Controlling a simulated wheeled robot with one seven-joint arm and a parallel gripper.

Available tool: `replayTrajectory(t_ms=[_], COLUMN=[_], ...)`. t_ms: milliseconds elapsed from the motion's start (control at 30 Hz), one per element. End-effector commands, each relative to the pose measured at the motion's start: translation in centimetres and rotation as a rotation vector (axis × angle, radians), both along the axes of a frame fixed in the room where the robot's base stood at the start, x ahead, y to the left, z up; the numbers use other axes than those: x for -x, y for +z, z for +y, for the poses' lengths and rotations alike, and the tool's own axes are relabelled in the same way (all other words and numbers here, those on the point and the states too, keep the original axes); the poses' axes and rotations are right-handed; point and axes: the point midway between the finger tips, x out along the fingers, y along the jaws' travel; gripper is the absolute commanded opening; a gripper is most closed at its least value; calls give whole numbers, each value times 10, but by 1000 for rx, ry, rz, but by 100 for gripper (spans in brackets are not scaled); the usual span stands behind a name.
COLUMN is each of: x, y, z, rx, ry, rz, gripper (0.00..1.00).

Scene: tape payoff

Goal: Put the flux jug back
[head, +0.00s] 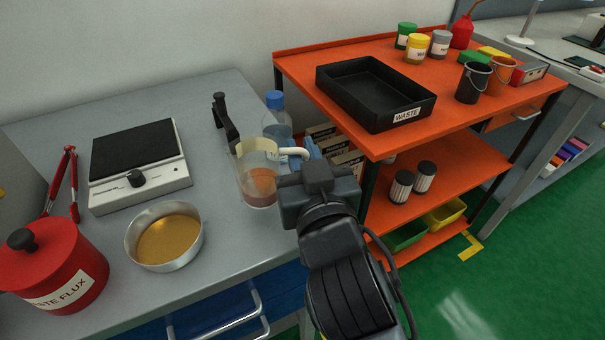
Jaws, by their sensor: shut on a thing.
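The flux jug (259,183) is a clear jug with a pale upper band, a white handle and amber liquid in its lower part. It is upright at the right side of the grey bench (225,240). My gripper (293,165) is at the jug's right side, shut on its handle. The fingers are partly hidden by the gripper body. I cannot tell whether the jug's base touches the bench.
A metal pan of amber liquid (165,238), a red waste flux can (55,268), a hot plate (138,165), a black-handled tool (224,118) and a blue-capped bottle (277,115) are around. An orange cart (430,130) stands right. Bench space left of the jug is clear.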

Motion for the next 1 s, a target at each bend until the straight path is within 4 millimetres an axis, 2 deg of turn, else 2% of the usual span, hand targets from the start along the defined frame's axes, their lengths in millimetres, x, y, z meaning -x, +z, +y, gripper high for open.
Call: replayTrajectory(t_ms=[333, 733, 767, 1000], x=[0, 0, 0, 0], y=[-38, -43, -43, -42], z=[0, 0, 0, 0], rx=[1, 0, 0, 0], ry=[0, 0, 0, 0], rz=[1, -1, 0, 0], gripper=[0, 0, 15, 38])
